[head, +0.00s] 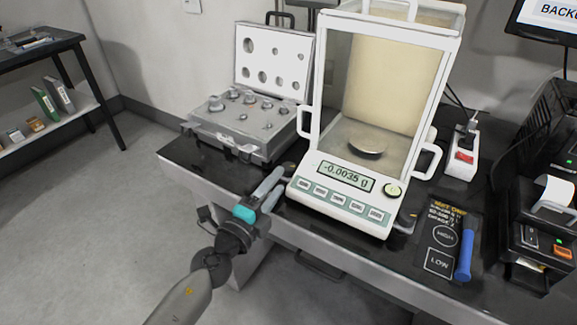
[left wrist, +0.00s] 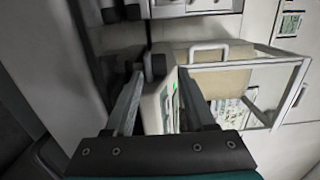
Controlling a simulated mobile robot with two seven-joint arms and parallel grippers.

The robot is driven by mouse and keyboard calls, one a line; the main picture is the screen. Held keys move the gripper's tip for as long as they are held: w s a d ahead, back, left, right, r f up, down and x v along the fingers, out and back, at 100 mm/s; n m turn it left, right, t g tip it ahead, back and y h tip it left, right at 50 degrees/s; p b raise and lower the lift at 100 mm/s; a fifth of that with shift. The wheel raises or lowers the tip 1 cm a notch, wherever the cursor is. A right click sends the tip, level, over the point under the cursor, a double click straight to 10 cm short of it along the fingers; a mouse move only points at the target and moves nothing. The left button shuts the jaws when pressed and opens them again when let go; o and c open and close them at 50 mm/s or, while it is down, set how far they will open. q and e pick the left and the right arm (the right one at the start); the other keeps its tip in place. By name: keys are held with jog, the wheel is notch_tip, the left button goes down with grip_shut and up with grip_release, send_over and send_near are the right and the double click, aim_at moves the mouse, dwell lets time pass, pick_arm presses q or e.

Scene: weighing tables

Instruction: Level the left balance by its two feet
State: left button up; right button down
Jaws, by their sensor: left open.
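The white balance (head: 345,190) with a glass draft shield stands on the dark table; its display reads -0.0035 g. A round yellow-green bubble level (head: 392,190) sits at its front right corner; its bubble is too small to place. A dark left foot (head: 289,168) shows at the front left corner and a right foot (head: 405,220) at the front right. My left gripper (head: 276,184) is open beside the front left corner. In the left wrist view a dark knob, apparently the left foot (left wrist: 154,66), shows near the fingertips, not visibly gripped. My right gripper is not in view.
An open case of weights (head: 240,128) stands left of the balance. The table's front edge runs below my gripper.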

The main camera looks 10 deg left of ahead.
aim_at(285, 174)
pick_arm(q)
jog(key=shift+x, duration=3.05)
grip_shut()
